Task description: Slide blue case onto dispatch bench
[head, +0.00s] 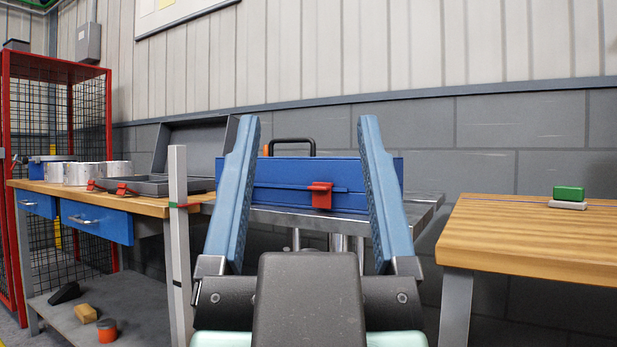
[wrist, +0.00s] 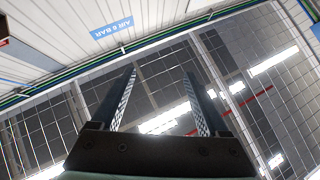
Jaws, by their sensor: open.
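The blue case (head: 275,185) with a black handle on top and a red latch (head: 319,196) on its front stands upright on a grey metal stand (head: 425,207) in the head view. My gripper (head: 311,130) is open and empty, its two blue fingers spread wide in front of the case and hiding parts of it. The wrist view shows the same open fingers (wrist: 160,88) against the roof and mesh, with no case in sight. A wooden-topped bench (head: 520,240) stands to the right, across a gap from the stand; no label shows which bench is dispatch.
A green-and-grey block (head: 569,197) lies on the right bench's far part; its near top is clear. The left workbench (head: 150,205) holds several white cylinders and an open grey case (head: 155,184). A pale post (head: 179,250) stands in front. A red mesh cage (head: 30,130) is far left.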

